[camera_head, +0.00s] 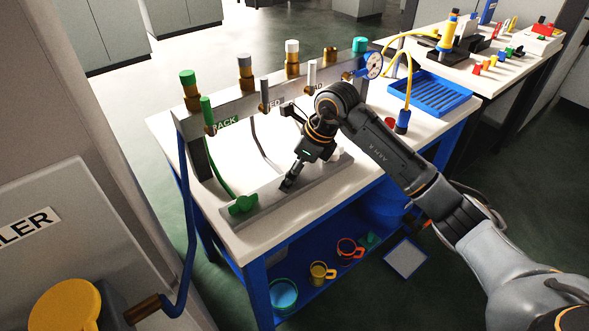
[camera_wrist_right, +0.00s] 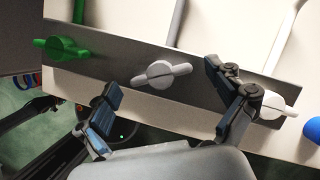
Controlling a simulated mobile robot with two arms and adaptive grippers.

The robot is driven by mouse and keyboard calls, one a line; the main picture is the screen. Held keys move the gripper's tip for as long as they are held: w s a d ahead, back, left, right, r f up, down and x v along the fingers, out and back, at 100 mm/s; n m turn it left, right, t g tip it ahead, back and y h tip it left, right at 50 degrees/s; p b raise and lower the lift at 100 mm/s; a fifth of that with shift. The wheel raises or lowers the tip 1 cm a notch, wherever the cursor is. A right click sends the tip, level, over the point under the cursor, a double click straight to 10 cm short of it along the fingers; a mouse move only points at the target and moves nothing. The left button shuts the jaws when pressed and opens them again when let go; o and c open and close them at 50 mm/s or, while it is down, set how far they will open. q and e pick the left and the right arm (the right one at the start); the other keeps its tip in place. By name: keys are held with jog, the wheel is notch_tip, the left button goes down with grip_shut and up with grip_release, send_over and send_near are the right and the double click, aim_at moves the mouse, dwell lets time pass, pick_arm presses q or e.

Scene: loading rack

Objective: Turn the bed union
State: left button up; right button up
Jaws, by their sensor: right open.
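A lower grey rail (camera_head: 297,190) on the white bench carries several winged unions. In the wrist view, a green union (camera_wrist_right: 62,48) is at the left, a pale grey union (camera_wrist_right: 160,73) in the middle and a white union (camera_wrist_right: 272,105) at the right. I cannot read for certain which is the bed one; a partly hidden label ending in "ED" (camera_head: 275,103) is on the upper rail. My right gripper (camera_head: 287,186) is open and empty, low at the rail. In the wrist view its fingers are on either side of the pale grey union, apparently not touching it. My left gripper is not in view.
The upper rail (camera_head: 240,108) bears several capped brass fittings and a gauge (camera_head: 374,65). A blue tray (camera_head: 437,93) lies behind my right arm. Mugs, including a yellow one (camera_head: 322,273), stand on the lower shelf. A blue pipe (camera_head: 190,220) runs down the bench's left side.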

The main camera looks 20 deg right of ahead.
jog(key=c, duration=1.2)
jog(key=shift+o, duration=0.2)
jog(key=shift+m, duration=0.3)
jog(key=shift+s+a+m+t+h+b, duration=0.1)
jog(key=shift+m+t+h+b, duration=0.3)
jog(key=shift+m, duration=0.85)
jog(key=shift+a+m+t+h+b, duration=0.1)
jog(key=shift+m+t+h+b, duration=0.3)
jog(key=shift+m, duration=0.85)
jog(key=o, duration=1.2)
jog(key=shift+c, duration=0.2)
